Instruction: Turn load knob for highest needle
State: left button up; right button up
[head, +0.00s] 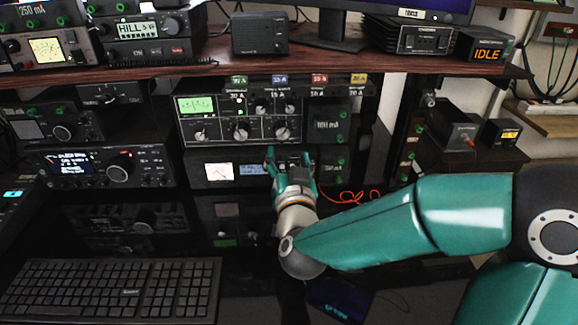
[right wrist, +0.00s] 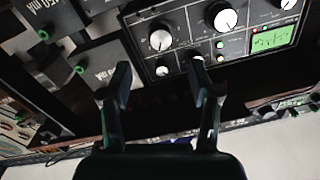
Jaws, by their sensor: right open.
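The tuner (head: 222,122) is a pale-framed panel on the shelf under the desk top, with a lit green display (head: 195,105). Its lower row has a left knob (head: 200,135), a middle knob (head: 240,130) and a right knob (head: 282,132). Their labels are too small to read. In the right wrist view the panel is upside down, with the right knob (right wrist: 161,40) and middle knob (right wrist: 225,20) clear. My right gripper (head: 288,158) is open and empty, below and in front of the right knob, apart from it. A white needle meter (head: 218,172) sits below; its exact reading is unclear.
A radio (head: 105,168) stands left of the tuner. A dark box with green terminals (head: 330,125) adjoins its right side. A red cable (head: 350,196) lies right of my gripper. A keyboard (head: 110,288) lies at front left.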

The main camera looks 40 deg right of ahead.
jog(key=v, duration=0.2)
jog(key=shift+s+a, duration=0.1)
jog(key=shift+s, duration=0.1)
dwell(1.7)
